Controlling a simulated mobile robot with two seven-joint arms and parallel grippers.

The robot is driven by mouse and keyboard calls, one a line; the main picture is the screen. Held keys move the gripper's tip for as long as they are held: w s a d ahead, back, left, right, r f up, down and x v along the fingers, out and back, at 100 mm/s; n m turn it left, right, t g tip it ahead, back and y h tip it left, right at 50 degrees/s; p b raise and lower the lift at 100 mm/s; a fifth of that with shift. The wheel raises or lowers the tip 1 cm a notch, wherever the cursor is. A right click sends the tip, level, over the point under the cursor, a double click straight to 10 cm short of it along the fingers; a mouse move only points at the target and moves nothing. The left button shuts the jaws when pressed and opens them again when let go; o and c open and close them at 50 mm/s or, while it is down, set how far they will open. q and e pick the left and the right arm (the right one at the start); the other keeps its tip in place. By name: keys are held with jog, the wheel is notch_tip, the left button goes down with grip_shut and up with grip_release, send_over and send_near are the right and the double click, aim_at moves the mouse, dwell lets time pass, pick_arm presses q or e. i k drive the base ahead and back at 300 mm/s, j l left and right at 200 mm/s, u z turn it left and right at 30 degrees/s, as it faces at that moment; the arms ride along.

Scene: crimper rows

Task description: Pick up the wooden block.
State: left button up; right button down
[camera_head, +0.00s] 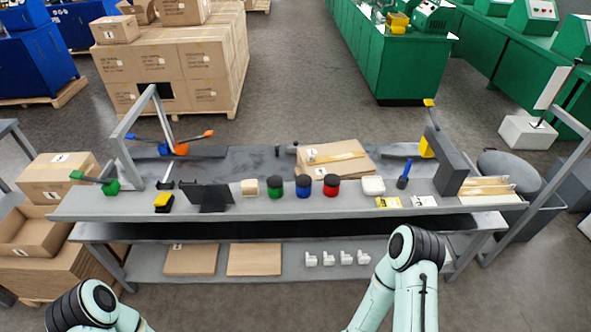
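The wooden block (250,187) is a small pale cube. It stands on the front part of the grey workbench top (330,208), left of the bench's middle. A black plate stands to its left and a green jar stands close on its right. The block is unobstructed and nothing holds it. Only links of my two arms show at the bottom left and bottom right, in front of the bench. Neither gripper shows in the head view.
Next to the block are a black plate (207,196), a green jar (275,187), a blue jar (303,187) and a red jar (331,185). A flat cardboard stack (335,158) lies behind. A lower shelf (290,268) holds boards and white pieces.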

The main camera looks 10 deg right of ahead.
aim_at(250, 187)
jog(key=i+j+z, duration=0.15)
jog(key=z, duration=0.2)
jog(key=i+j+z, duration=0.2)
jog(key=z, duration=0.15)
jog(key=i+j+z, duration=0.1)
jog(key=j+z, duration=0.25)
jog(key=l, duration=0.1)
